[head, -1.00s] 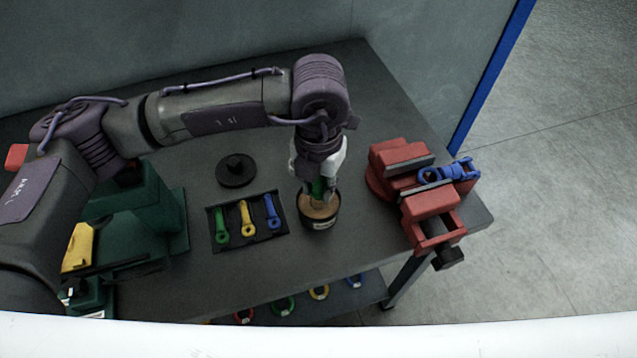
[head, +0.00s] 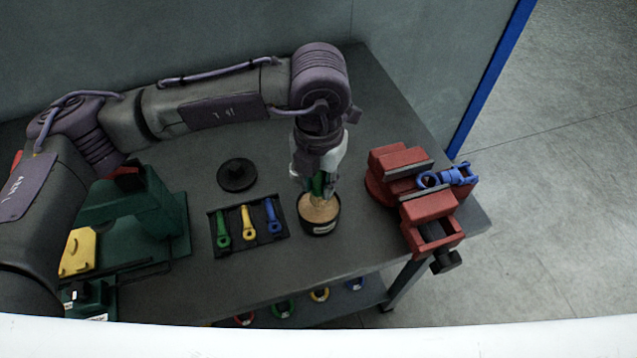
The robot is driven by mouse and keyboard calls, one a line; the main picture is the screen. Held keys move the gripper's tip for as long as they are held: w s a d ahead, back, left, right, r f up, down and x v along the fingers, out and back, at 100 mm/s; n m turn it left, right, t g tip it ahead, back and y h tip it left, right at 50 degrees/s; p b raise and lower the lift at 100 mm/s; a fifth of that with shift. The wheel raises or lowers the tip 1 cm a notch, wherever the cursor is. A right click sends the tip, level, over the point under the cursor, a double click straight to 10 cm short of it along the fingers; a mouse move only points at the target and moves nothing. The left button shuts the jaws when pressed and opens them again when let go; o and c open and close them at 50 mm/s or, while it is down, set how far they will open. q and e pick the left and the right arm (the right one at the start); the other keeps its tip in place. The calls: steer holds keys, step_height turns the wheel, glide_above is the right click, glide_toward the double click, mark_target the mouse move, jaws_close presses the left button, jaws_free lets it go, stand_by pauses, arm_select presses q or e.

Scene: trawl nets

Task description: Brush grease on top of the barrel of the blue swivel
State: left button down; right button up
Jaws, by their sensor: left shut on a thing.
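The blue swivel (head: 450,176) is held in the jaws of the red vise (head: 431,208) at the right end of the bench, its outer end sticking out to the right. My left gripper (head: 318,184) points down over the grease pot (head: 320,226), a dark pot with a tan top surface and a white label. It is shut on a green-handled brush (head: 318,186), mostly hidden by the fingers. The brush's lower end is at or just above the tan surface; I cannot tell whether it touches. My right gripper is not in view.
A green machine (head: 150,215) stands at the left. Coloured rings hang or lie on the lower shelf.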

arm_select(q)
steer(key=shift+r+p, duration=0.65)
steer(key=shift+r, duration=1.45)
